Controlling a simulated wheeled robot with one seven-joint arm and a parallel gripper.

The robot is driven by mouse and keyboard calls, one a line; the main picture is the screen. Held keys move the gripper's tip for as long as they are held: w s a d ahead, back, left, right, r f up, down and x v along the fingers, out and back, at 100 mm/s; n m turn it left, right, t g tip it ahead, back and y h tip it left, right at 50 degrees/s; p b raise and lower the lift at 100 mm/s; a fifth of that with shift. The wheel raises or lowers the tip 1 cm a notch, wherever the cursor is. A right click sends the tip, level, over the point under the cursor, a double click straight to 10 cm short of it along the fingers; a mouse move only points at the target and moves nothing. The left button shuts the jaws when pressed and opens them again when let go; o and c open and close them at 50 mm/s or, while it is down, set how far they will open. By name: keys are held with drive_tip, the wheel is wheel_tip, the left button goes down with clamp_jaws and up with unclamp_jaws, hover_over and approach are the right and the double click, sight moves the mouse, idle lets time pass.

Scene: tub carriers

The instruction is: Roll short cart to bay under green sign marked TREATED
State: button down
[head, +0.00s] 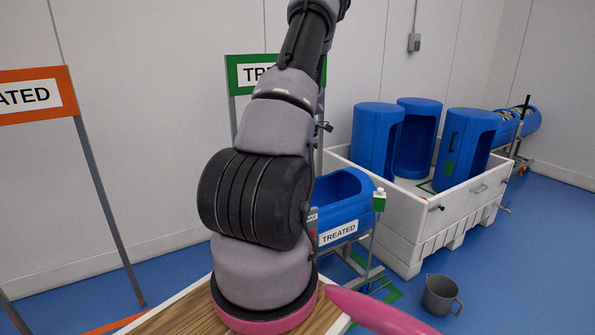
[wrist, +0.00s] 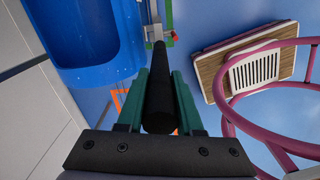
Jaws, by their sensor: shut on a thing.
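My gripper (wrist: 159,82) is shut on a black bar (wrist: 159,108) in the wrist view, its green fingers on either side. The bar leads to a metal frame beside a blue tub (wrist: 85,40). In the head view my gripper is out of frame. A cart with a blue tub (head: 345,205) labelled TREATED stands on a grey metal frame behind my arm, partly hidden. I cannot tell for certain whether this is the cart I hold. The green sign (head: 237,75) stands behind my arm, which covers most of its word.
An orange sign (head: 38,92) ending in ATED stands at left. A white crate (head: 425,225) with several blue tubs is at right. A grey jug (head: 440,294) sits on the floor. Another blue tub carrier (head: 515,122) stands far right. Green floor marking (head: 388,292) shows near the labelled cart.

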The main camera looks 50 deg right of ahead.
drive_tip(key=shift+s+d, duration=0.2)
drive_tip(key=shift+d, duration=0.2)
drive_tip(key=c, duration=0.6)
unclamp_jaws()
wheel_tip(320, 180, up, 11)
drive_tip(key=shift+f, duration=0.1)
drive_tip(key=shift+w, duration=0.1)
